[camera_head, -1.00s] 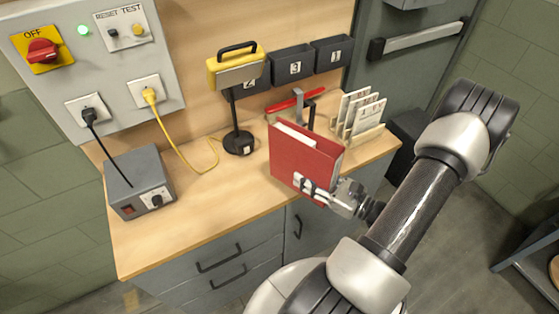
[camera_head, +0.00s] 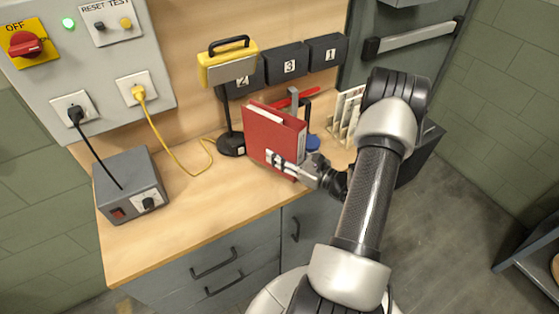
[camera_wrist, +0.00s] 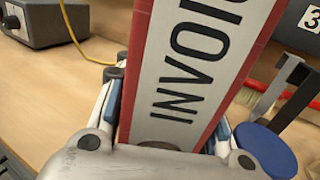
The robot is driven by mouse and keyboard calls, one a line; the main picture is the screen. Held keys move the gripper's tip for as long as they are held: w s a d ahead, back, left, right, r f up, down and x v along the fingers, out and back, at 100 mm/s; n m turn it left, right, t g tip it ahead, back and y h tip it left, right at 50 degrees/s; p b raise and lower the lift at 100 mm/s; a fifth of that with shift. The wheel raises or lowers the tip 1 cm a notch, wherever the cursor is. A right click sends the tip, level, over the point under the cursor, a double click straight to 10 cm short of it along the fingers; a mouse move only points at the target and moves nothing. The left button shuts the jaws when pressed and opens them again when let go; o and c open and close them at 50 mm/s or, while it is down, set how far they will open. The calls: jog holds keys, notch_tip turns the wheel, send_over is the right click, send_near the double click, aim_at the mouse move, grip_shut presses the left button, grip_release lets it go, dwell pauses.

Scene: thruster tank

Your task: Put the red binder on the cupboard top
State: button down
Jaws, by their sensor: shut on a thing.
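The red binder (camera_head: 275,135) is upright in my gripper (camera_head: 287,164), above the cupboard top. In the wrist view the binder's spine (camera_wrist: 190,80) shows a white label reading "INVOIC", cut off by the frame edge. My gripper (camera_wrist: 168,120) is shut on the binder, with a finger on each side of the spine. The cupboard top (camera_head: 190,225) is a light wood surface with grey drawers and a door below. The binder's lower edge is partly hidden by my gripper, and I cannot tell whether it touches the wood.
A grey power box (camera_head: 130,187) stands at the left. A yellow lamp-like item (camera_head: 228,66) on a black stand is behind the binder. A blue round object (camera_wrist: 265,150), a red-handled tool (camera_head: 296,97) and a card rack (camera_head: 345,112) are close by. The front-left wood is clear.

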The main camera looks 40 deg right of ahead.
jog(key=f+b, duration=0.1)
jog(key=f, duration=0.2)
jog(key=shift+w, duration=0.2)
jog(key=shift+r, duration=0.1)
jog(key=c, duration=1)
grip_release()
jog(key=shift+c, duration=0.2)
jog(key=shift+s+d, duration=0.1)
jog(key=shift+s, duration=0.1)
jog(key=s+d+p, duration=0.2)
jog(key=s, duration=0.9)
jog(key=shift+s, duration=0.25)
